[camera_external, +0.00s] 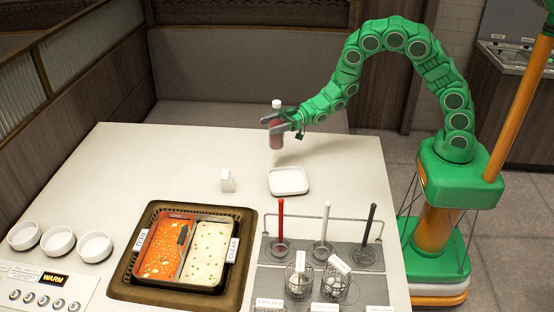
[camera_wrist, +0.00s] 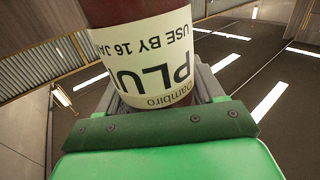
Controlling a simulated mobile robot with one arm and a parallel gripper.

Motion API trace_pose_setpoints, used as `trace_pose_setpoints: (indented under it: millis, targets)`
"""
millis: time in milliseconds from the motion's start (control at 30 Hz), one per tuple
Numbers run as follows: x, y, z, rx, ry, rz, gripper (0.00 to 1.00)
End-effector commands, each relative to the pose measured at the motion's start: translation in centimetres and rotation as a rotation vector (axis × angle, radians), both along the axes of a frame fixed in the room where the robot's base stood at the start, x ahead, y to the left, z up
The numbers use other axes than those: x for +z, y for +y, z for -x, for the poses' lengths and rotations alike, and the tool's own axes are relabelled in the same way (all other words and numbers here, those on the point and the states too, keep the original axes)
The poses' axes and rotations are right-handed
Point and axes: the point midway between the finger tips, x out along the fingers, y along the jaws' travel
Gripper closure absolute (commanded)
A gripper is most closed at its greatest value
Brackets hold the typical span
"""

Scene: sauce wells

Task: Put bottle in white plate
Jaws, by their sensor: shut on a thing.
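A red-brown bottle (camera_external: 276,136) with a white cap is upright in my gripper (camera_external: 274,125), held in the air above the far part of the table. My gripper is shut on it. In the wrist view the bottle (camera_wrist: 140,20) fills the upper middle, and its cream label (camera_wrist: 145,65) reads upside down, partly "PLU". The fingertips are mostly hidden behind the bottle there. The white plate (camera_external: 288,181) is a small square dish, empty, on the table below and slightly right of the bottle.
A small white box (camera_external: 227,181) stands left of the plate. A two-part tray of red and pale broth (camera_external: 236,222) sits in front. Several white bowls (camera_external: 59,240) are at the left. A rack with ladles (camera_external: 326,225) and wire baskets (camera_external: 299,281) is front right. The back-left tabletop is clear.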

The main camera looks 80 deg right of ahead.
Motion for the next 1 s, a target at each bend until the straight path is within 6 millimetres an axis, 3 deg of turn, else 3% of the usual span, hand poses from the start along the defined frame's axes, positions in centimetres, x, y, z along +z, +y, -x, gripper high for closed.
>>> trace_pose_setpoints:
  millis: [100, 200, 400, 667, 1000]
  targets:
    - [0.2, 3.8, 2.4, 0.131, 0.001, -0.004, 0.83]
    - [0.4, 6.4, 4.5, 0.23, 0.003, -0.008, 0.83]
    - [0.5, 9.6, 7.7, 0.362, 0.01, -0.014, 0.83]
    - [0.0, 10.5, 8.8, 0.406, 0.014, -0.016, 0.83]
    - [-3.3, 10.5, 8.8, 0.404, 0.014, -0.017, 0.83]
